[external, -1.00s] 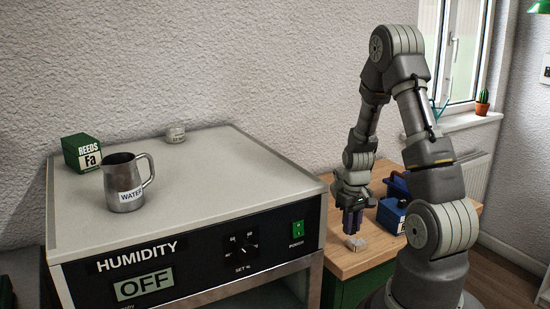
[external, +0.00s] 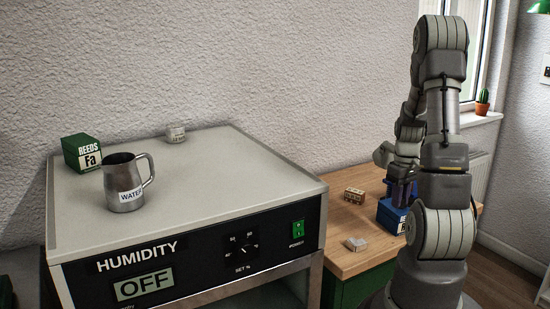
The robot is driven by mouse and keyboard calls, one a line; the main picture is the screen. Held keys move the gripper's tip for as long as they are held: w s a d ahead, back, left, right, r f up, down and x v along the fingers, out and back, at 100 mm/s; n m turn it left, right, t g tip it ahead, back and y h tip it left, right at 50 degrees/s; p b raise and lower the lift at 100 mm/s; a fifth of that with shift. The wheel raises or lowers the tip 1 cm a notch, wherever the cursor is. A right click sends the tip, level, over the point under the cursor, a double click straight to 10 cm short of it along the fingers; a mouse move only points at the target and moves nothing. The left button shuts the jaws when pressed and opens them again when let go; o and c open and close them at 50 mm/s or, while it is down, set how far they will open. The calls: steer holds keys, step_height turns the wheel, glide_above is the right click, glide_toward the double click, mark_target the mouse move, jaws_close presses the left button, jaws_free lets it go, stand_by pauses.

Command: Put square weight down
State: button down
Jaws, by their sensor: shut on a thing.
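My gripper (external: 401,193) points down at the blue box (external: 391,215) on the wooden worktop, at or just above the box's top. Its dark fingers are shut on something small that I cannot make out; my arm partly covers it. A small pale grey block (external: 355,244) lies on the worktop near its front left, apart from the gripper. A tan block with a bumpy top (external: 354,195) stands farther back, left of the gripper. I cannot tell from this view which thing is the square weight.
The humidity cabinet (external: 190,185) stands left of the worktop (external: 345,221), higher than it. On it are a metal water jug (external: 125,185), a green reeds box (external: 82,152) and a small pale round container (external: 176,132). Bare wood lies between the two blocks.

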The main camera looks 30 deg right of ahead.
steer(key=w+d, duration=0.1)
steer(key=w, duration=0.1)
steer(key=w+d, duration=0.2)
steer(key=w, duration=0.1)
steer(key=w+d+f+b, duration=0.1)
steer(key=w+d, duration=0.1)
steer(key=shift+w+d, duration=0.2)
steer(key=shift+w, duration=0.1)
steer(key=shift+f+b, duration=0.75)
steer(key=shift+f, duration=0.95)
steer(key=shift+f, duration=0.2)
steer(key=c, duration=1)
jaws_free()
steer(key=shift+r, duration=0.15)
